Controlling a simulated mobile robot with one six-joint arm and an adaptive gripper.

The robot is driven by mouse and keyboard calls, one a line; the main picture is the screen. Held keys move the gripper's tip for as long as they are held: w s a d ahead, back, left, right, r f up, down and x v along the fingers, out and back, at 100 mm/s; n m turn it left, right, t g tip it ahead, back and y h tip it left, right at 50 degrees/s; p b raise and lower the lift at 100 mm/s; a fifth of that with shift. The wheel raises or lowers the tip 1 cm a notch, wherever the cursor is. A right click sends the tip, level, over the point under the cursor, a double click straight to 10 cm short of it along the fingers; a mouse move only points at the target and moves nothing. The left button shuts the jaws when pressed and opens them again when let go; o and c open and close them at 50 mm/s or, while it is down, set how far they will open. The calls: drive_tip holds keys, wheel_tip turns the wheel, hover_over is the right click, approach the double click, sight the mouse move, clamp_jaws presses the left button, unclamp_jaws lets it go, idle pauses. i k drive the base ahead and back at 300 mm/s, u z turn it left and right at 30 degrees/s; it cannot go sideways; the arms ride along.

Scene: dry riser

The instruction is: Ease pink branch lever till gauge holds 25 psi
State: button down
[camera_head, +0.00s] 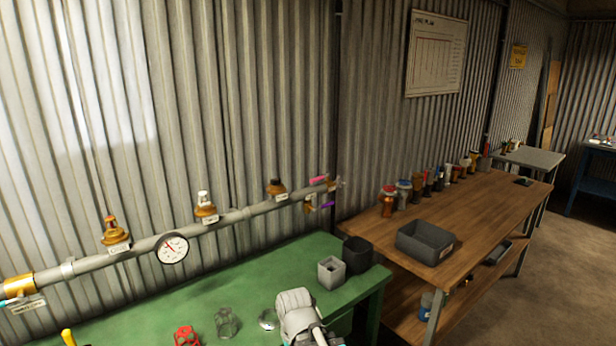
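A pink lever (317,181) sits on the branch fittings at the right end of the grey pipe, which runs along the corrugated wall. A purple lever (328,205) is just below it. The round white gauge (172,248) is mounted on the pipe further left. It has a red needle, but its numbers are too small to read. A grey-white part of my own arm shows at the bottom centre, over the green bench, well below and apart from the pink lever. My gripper's fingers are not visible.
Brass-coloured valves (115,232) stand along the pipe. The green bench (225,290) holds a red part (186,335), clear glassware (227,322), a grey box (331,272) and a dark container (357,252). A wooden table (480,215) with a grey bin (425,243) stands right.

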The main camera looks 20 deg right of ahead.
sight(319, 179)
drive_tip(key=i, duration=0.95)
